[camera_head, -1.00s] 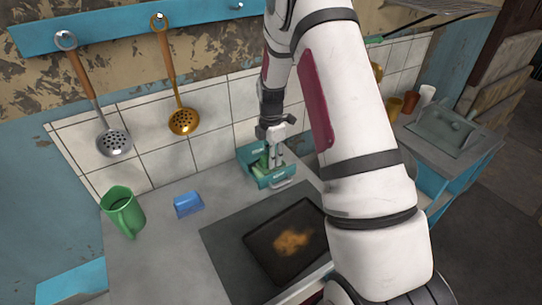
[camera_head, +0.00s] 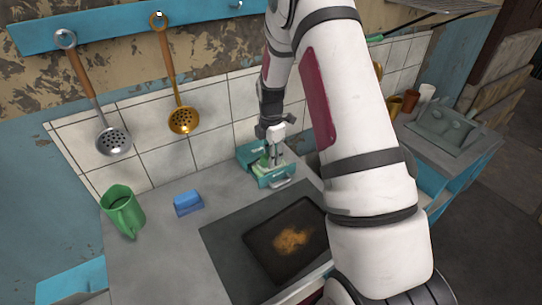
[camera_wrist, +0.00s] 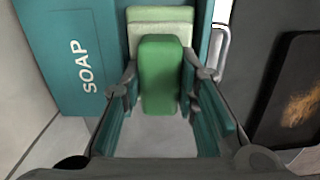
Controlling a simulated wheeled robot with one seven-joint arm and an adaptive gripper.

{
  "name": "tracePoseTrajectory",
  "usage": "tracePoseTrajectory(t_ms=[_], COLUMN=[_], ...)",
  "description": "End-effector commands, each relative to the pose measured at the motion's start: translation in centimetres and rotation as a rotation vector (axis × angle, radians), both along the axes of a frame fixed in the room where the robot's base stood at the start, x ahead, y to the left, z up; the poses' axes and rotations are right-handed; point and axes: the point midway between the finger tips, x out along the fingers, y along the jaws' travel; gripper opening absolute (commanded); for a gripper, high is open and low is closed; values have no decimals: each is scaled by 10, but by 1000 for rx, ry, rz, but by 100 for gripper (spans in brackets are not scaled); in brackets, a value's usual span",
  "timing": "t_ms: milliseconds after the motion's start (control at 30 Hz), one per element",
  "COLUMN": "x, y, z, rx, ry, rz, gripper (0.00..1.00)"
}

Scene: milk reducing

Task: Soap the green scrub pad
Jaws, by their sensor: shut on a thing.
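The green scrub pad (camera_wrist: 160,75) is between the two fingers of my gripper (camera_wrist: 160,88) in the wrist view. My gripper is shut on it. A pale green soap block (camera_wrist: 144,40) with a greener top stands just beyond the pad, inside a teal holder (camera_wrist: 75,62) marked SOAP. The pad overlaps the soap in this view; I cannot tell whether they touch. In the head view my gripper (camera_head: 272,158) reaches down into the teal holder (camera_head: 246,153) on the counter by the tiled wall. The fingers and holder partly hide the pad there.
A dark hob with a stained black plate (camera_head: 285,240) lies in front of the holder. A blue block (camera_head: 187,203) and a green mug (camera_head: 122,210) stand on the counter to the left. Two skimmers hang on the wall. My arm covers the right middle of the head view.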

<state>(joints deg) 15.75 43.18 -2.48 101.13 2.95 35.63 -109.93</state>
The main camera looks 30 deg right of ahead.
Motion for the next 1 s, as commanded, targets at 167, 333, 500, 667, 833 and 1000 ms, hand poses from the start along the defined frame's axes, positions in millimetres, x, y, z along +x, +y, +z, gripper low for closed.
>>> tracePoseTrajectory(t_ms=[167, 333, 500, 667, 833, 1000], x=[-1, -1, -1, -1, -1, -1], y=[0, 0, 0, 0, 0, 0], z=[-2, 2, 15, 27, 39, 52], rx=[1, 1, 1, 0, 0, 1], ry=[3, 3, 2, 1, 0, 0], rz=[0, 0, 0, 0, -1, 0], gripper=[5, 5, 5, 5, 5, 5])
